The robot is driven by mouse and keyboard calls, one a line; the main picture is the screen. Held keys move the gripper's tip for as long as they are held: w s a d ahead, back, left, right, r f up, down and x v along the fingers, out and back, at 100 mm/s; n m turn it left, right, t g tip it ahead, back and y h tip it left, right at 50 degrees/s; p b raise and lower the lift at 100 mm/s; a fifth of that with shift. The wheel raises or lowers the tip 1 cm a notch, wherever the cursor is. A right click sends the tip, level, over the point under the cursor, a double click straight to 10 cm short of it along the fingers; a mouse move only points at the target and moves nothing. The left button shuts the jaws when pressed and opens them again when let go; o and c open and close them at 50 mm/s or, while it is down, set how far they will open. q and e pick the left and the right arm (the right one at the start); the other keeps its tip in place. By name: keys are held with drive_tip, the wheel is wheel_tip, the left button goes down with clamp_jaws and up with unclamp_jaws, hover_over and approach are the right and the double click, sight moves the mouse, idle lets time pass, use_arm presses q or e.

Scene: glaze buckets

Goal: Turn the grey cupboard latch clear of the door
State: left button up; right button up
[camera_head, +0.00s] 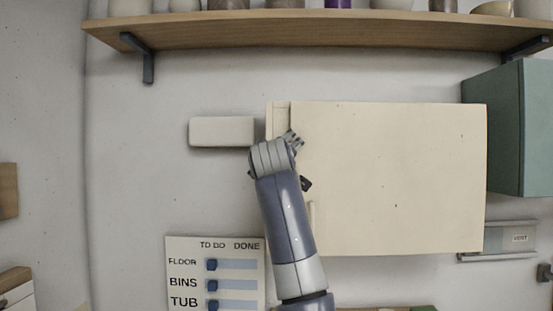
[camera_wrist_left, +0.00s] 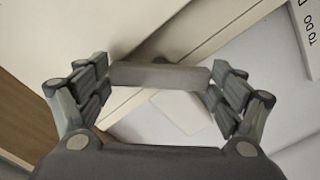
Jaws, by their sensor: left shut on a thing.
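The cream cupboard door (camera_head: 395,180) is closed on the wall, with a pale upright handle (camera_head: 311,216) low on its left side. My left gripper (camera_head: 292,139) is at the door's upper left edge, and it hides the latch in the head view. In the left wrist view the grey latch (camera_wrist_left: 160,76) is a short bar lying across between the fingers of my left gripper (camera_wrist_left: 160,88). Its two ends meet the finger pads, so the gripper is shut on it. The bar lies over the door's edge seam in that picture. My right gripper is not in view.
A pale box (camera_head: 221,132) is on the wall just left of the cupboard. A wooden shelf (camera_head: 310,32) with pots runs above. A green cabinet (camera_head: 507,130) adjoins on the right. A chore board (camera_head: 214,272) hangs below left, near my forearm.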

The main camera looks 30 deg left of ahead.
use_arm(q)
drive_tip(key=shift+n, duration=4.3)
drive_tip(key=o, duration=0.9)
drive_tip(key=shift+s, duration=0.1)
drive_tip(key=v, duration=1.1)
drive_tip(key=shift+s+d+f, duration=0.1)
drive_tip(key=shift+s+d, duration=0.2)
